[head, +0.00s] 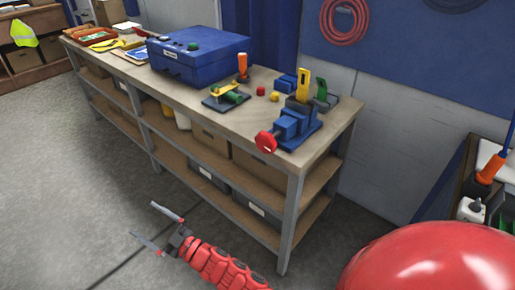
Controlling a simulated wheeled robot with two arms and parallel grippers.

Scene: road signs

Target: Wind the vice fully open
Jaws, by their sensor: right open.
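A blue vice (290,128) stands on the right end of the wooden workbench (333,131). Its red handwheel (266,142) faces the front edge of the bench. A yellow piece (303,86) stands upright at the vice's jaws; whether the jaws grip it, I cannot tell. My right gripper (157,228) is open and empty. It is low in front of the bench, over the floor in the picture, well apart from the vice. My left gripper is not in view.
A large blue case (197,55) sits mid-bench. A small green and yellow device (227,97), an orange-handled tool (243,67), a red knob (261,91) and a yellow one (275,97) lie between case and vice. The floor (70,190) in front is clear.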

